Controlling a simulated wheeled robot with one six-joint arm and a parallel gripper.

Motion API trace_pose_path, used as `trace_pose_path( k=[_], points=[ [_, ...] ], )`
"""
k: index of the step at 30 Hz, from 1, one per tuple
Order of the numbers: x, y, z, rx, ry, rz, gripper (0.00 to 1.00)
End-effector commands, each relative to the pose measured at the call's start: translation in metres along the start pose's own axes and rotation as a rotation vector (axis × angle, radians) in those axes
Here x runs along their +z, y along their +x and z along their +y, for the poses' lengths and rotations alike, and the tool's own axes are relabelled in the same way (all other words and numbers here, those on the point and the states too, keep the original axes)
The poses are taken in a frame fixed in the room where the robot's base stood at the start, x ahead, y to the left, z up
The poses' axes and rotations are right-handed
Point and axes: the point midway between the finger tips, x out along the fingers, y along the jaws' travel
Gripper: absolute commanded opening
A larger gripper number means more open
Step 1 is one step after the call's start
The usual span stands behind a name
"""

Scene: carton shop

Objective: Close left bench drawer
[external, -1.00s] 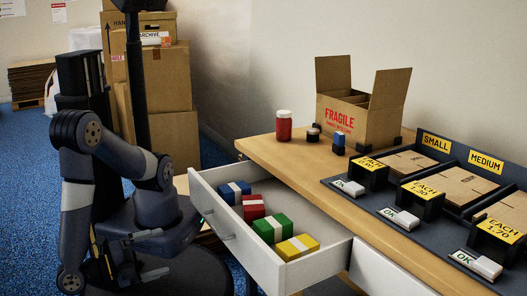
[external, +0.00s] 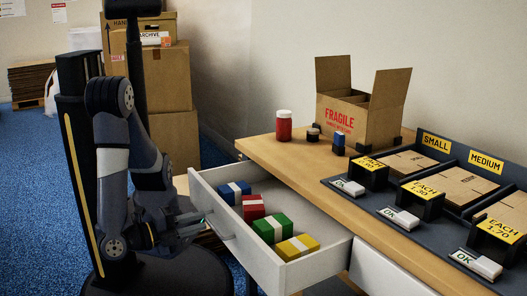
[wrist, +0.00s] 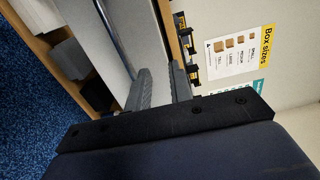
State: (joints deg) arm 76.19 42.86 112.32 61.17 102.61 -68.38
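The left bench drawer (external: 300,272) is pulled out from the wooden bench in the external view. Its white front panel (external: 247,256) faces my robot, and a grey bar handle (external: 222,230) is on it. Several coloured banded packs lie inside: blue, red, green and yellow. My gripper (external: 198,222) is just left of the drawer front, near the handle, at about its height. I cannot tell whether it touches. In the wrist view my gripper (wrist: 160,82) has its two fingers apart with nothing seen held between them. A dark bar (wrist: 113,38) crosses a pale panel beyond the fingers.
The bench top (external: 285,155) carries a red jar (external: 283,127), small items, an open FRAGILE carton (external: 345,120) and carton trays on the right. A closed white drawer front (external: 385,275) is right of the open one. Stacked boxes (external: 165,80) stand behind my arm.

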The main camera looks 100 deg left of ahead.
Motion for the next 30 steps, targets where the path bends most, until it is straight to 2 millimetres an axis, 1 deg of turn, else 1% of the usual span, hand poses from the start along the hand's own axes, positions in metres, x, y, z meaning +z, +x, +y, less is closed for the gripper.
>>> trace_pose_path(
  k=[1, 3, 7, 10, 15, 26, 30],
  points=[
    [0.001, 0.011, -0.001, 0.0, 0.001, -0.005, 0.17],
    [0.001, 0.024, -0.001, 0.0, 0.0, -0.005, 0.11],
    [0.001, 0.041, -0.001, 0.001, 0.001, -0.003, 0.0],
    [0.0, 0.05, -0.001, 0.0, 0.0, -0.001, 0.0],
    [0.0, 0.057, 0.0, 0.0, -0.001, 0.0, 0.0],
    [0.0, 0.058, 0.0, 0.001, -0.001, 0.001, 0.0],
    [0.0, 0.064, 0.001, 0.001, -0.001, -0.002, 0.0]
  ],
)
